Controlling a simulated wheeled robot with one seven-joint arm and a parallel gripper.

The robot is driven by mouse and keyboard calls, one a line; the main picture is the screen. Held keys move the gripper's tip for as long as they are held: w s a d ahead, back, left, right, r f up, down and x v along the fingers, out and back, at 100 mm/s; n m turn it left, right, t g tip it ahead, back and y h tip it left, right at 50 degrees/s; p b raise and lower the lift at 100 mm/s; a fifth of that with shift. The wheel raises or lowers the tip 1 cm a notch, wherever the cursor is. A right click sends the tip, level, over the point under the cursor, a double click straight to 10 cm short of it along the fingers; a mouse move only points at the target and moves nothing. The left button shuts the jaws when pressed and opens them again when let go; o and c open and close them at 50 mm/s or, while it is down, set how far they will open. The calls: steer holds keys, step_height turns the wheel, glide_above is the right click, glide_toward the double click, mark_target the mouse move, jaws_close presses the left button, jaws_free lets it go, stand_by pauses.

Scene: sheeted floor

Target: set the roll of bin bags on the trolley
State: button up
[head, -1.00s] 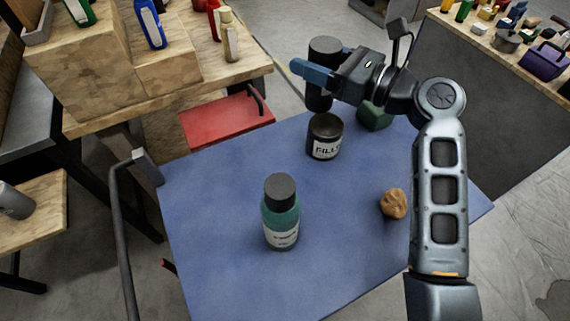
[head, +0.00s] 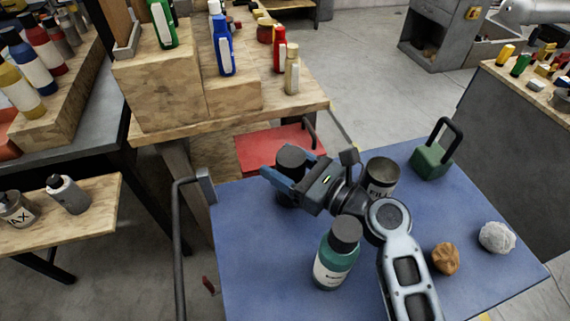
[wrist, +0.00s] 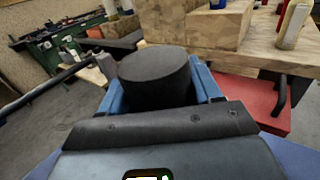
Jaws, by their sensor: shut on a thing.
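The roll of bin bags (head: 291,159) is a black upright cylinder. My gripper (head: 284,182) is shut on it, with a blue finger on each side. In the wrist view the roll (wrist: 155,75) stands between the blue fingers. The trolley (head: 245,240) has a blue top and a dark handle at its left. The roll is over the far left part of that top. Its lower end is hidden behind my gripper, so I cannot tell whether it touches the top.
On the trolley are a teal bottle (head: 337,255), a filler tin (head: 381,178), a green padlock-shaped block (head: 431,160), a brown lump (head: 446,258) and a pale crumpled ball (head: 497,237). A wooden bench (head: 250,110) stands behind. The trolley's left front is clear.

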steer(key=shift+f, duration=0.2)
steer(key=shift+f, duration=0.15)
steer(key=o, duration=1.2)
steer(key=shift+o, duration=0.2)
steer(key=shift+d, duration=0.25)
steer(key=b+v, duration=0.1)
steer(key=v, duration=1)
steer(key=shift+s+d, duration=0.2)
steer(key=shift+s, duration=0.1)
